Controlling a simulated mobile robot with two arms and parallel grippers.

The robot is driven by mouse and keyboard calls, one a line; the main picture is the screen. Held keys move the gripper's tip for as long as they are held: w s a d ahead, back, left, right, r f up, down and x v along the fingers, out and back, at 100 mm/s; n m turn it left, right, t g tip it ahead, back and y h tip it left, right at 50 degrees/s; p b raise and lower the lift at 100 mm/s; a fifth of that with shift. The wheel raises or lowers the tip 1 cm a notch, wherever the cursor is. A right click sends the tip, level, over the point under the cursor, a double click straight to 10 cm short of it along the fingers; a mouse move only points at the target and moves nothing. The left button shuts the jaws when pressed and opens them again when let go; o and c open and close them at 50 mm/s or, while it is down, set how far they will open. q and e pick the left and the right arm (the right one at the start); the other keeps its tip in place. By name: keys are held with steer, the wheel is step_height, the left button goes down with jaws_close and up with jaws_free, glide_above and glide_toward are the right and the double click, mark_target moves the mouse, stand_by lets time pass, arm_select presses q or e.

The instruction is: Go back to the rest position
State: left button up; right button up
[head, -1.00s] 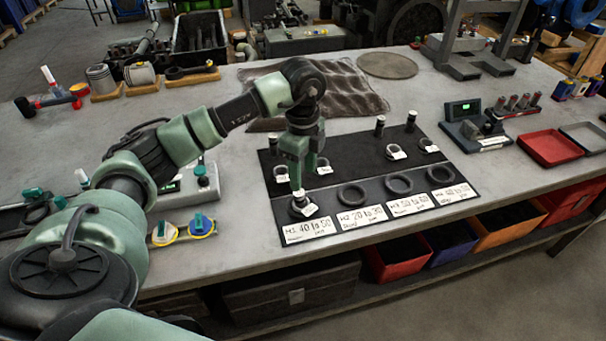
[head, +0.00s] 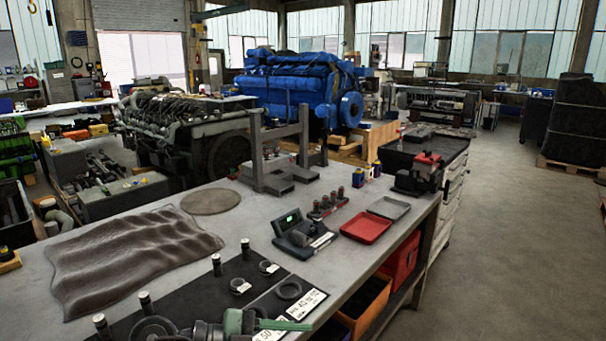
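My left gripper (head: 285,324) shows at the bottom edge, a green shape pointing right over the front of the black mat (head: 195,291). Its fingers are seen edge-on and partly cut off, so I cannot tell whether it is open or shut. On the mat stand several dark pins with light tops, one at the back (head: 245,249). Two small rings with white tags, one of them nearer (head: 240,286), and a larger dark ring (head: 288,290) lie near a white label card (head: 305,303). The rest of the mat is hidden or out of view. My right gripper is not in view.
A brown crumpled cloth (head: 130,255) lies left of the mat, with a round grey disc (head: 210,201) behind. A device with a green display (head: 292,228), a red tray (head: 366,227) and a grey tray (head: 389,207) stand to the right. Open floor (head: 500,240) lies beyond the bench's right edge.

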arm_select(q)
step_height(320, 180, up, 5)
steer(key=d+n+t+h, duration=0.1)
steer(key=d+t+h, duration=0.1)
steer(key=t+h, duration=0.1)
steer(key=w+a+r+n+t+y, duration=0.4)
steer(key=a+n+t+y, duration=0.2)
steer(key=a+n+t, duration=0.5)
steer(key=s+a+f+n+y, duration=0.3)
steer(key=a+f+n+y, duration=0.6)
steer(key=f+n+y, duration=0.3)
steer(key=s+a+f+m+g, duration=0.1)
steer(key=s+f+g, duration=0.7)
steer(key=s, duration=0.4)
steer(key=s+f+m+g, duration=0.1)
steer(key=s+f+g, duration=0.4)
steer(key=s+f, duration=0.65)
step_height(320, 180, down, 25)
steer(key=s+g, duration=0.2)
steer(key=s+a+f, duration=0.3)
steer(key=s+f, duration=1.3)
steer(key=f, duration=0.1)
steer(key=shift+s+m+g, duration=0.3)
steer(key=shift+s+g, duration=0.1)
